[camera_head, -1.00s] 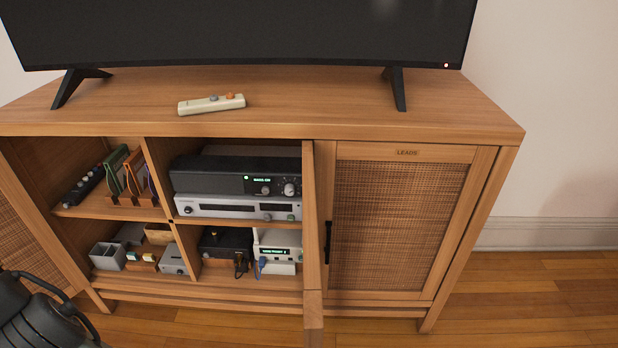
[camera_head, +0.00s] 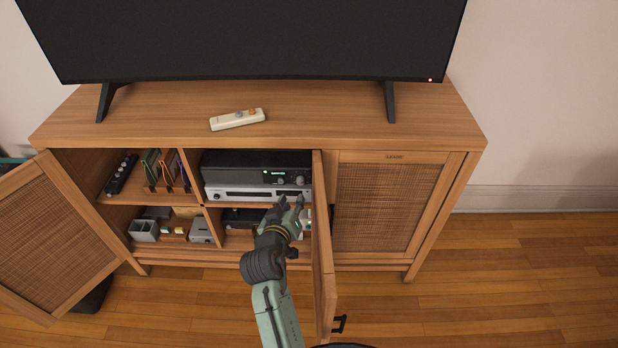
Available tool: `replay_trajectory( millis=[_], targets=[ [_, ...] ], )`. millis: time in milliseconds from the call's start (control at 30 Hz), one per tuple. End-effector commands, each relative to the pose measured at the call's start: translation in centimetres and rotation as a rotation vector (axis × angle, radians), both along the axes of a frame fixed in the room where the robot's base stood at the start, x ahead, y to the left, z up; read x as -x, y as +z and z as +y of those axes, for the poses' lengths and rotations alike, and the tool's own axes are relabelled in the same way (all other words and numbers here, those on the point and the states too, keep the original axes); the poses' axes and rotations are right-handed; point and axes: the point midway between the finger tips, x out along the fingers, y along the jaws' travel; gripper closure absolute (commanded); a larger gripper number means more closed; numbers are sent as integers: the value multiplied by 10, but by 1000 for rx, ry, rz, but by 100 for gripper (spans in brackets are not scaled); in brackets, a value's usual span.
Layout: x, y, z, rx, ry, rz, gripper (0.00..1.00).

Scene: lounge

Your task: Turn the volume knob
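A black receiver (camera_head: 240,164) with a small green display sits on the upper middle shelf of the cabinet. Its round volume knob (camera_head: 300,180) is at the right end of its front, beside a smaller knob (camera_head: 281,180). My gripper (camera_head: 290,201) is in front of the shelves, just below the knobs in the picture. Its two fingers look apart, with nothing seen between them. I cannot tell how far it is from the knob in depth. It hides part of the silver unit (camera_head: 235,192) under the receiver and part of the lower shelf.
An open cabinet door (camera_head: 323,260) stands edge-on just right of my arm. The left door (camera_head: 60,240) is swung wide open; the right door (camera_head: 388,208) is shut. A television (camera_head: 250,40) and a remote (camera_head: 237,119) are on top. Small boxes (camera_head: 145,230) fill the lower left shelf.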

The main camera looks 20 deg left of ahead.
Motion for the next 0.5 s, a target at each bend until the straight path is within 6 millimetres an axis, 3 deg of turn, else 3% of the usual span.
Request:
replay_trajectory(
  millis=[500],
  targets=[
    [-82, -28, 10, -3, 1, -2, 70]
  ],
)
